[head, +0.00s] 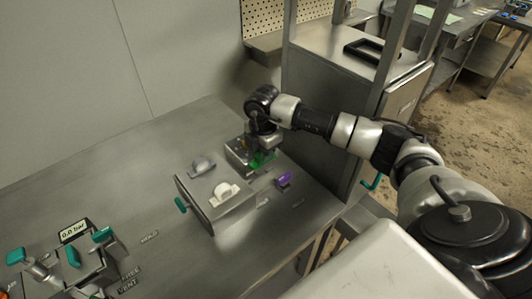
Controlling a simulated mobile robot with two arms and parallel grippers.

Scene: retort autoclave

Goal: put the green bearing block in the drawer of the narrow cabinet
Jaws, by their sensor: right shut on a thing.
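The green bearing block (262,161) is at the fingertips of my right gripper (262,153), which is shut on it. Block and gripper are over a small open metal box (236,158) on the steel bench; I cannot tell whether the block touches it. The wrist and fingers hide part of the block. A narrow steel cabinet (325,147) stands to the right of the bench. A teal handle (373,182) shows low at its right side, partly behind my right arm. How far any drawer is open cannot be told. My left gripper is not in view.
On the bench (150,165) are a grey box with a teal handle (181,205), white and grey rounded parts on it (224,193), and a purple block (284,180). A gauge reading 0,0 bar (74,231) and teal-handled valves stand front left. The bench's back left is clear.

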